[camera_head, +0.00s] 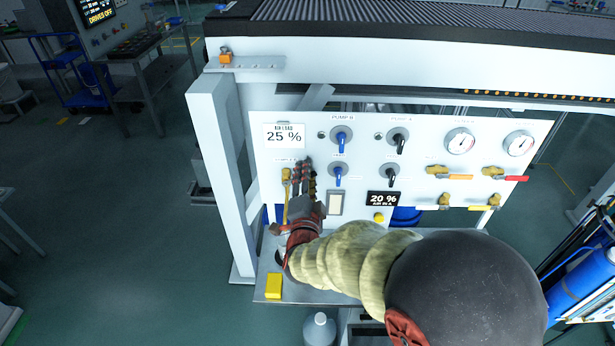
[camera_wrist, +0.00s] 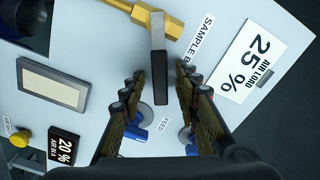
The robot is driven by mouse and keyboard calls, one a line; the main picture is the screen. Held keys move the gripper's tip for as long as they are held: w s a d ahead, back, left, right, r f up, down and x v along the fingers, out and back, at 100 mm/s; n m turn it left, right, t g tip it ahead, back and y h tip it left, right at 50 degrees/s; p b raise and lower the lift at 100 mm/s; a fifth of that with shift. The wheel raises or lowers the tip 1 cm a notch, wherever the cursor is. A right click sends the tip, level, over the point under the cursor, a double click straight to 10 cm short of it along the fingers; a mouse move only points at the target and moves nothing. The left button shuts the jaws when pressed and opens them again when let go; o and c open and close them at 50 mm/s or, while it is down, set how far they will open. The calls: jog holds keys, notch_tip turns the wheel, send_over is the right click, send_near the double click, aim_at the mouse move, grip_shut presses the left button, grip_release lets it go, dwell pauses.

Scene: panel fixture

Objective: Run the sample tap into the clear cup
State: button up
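The sample tap, a brass fitting (camera_wrist: 145,12) beside a "SAMPLE B" label, shows at the top of the wrist view. Its lever (camera_wrist: 159,75) has a black end, which lies between my fingers. In the head view the tap's brass body (camera_head: 286,175) is on the left of the white panel, just left of my fingers. My gripper (camera_wrist: 160,82) is open, with a finger on each side of the lever and gaps visible between. It also shows in the head view (camera_head: 306,168). I cannot make out the clear cup; my arm hides part of the shelf below the tap.
The panel (camera_head: 360,160) carries blue and black pump knobs, gauges (camera_head: 460,141) and brass valves with coloured handles at right. A 25 % card (camera_head: 284,136) hangs above my fingers. A yellow block (camera_head: 274,286) sits on the metal shelf (camera_head: 262,262). A bottle (camera_head: 319,328) stands below.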

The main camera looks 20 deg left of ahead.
jog(key=shift+c, duration=0.2)
jog(key=c, duration=0.8)
dwell(0.3)
